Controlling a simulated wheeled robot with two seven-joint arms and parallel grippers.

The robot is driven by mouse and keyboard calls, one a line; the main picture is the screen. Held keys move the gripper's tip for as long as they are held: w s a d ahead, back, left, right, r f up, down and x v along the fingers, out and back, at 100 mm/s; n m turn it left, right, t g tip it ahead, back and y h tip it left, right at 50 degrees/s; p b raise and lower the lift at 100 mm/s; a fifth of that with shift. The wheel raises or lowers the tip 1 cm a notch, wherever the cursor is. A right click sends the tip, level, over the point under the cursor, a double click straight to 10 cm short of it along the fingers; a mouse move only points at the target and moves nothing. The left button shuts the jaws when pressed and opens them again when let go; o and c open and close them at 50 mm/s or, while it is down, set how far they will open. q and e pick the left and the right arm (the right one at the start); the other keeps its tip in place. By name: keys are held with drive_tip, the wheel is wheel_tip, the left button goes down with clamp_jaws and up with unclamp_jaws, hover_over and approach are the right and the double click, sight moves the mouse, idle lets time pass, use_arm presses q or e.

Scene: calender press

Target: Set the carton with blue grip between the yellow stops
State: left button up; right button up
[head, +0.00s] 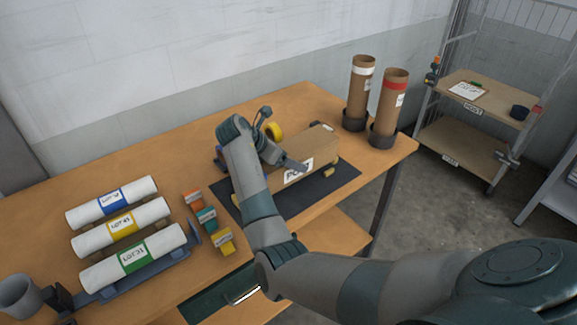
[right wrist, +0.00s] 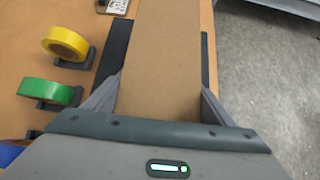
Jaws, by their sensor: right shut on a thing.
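The long brown carton (head: 318,151) with a white printed label lies over a dark mat (head: 343,178); I cannot tell whether it touches the mat. In the right wrist view the carton (right wrist: 160,65) runs between the two fingers of my right gripper (right wrist: 158,98), which is shut on it. In the head view my right gripper (head: 290,163) is at the carton's near left part. A small yellow piece (head: 331,168), perhaps a stop, shows beside the carton's right side. No blue grip is visible on the carton. My left gripper is not in view.
Yellow tape (right wrist: 65,43) and green tape (right wrist: 46,91) stand left of the carton. Two brown tubes (head: 360,85) (head: 392,98) stand upright at the back right. White rolls (head: 112,202) and small coloured boxes (head: 205,219) are at left. The table's (head: 313,98) edge is close on the right.

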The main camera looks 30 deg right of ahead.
drive_tip(key=shift+f+p, duration=0.45)
drive_tip(key=shift+f, duration=1.25)
drive_tip(key=shift+f, duration=0.15)
drive_tip(key=o, duration=1.2)
drive_tip(key=shift+a+r, duration=0.35)
drive_tip(key=shift+r, duration=0.15)
drive_tip(key=b+v, duration=0.2)
drive_tip(key=v, duration=0.9)
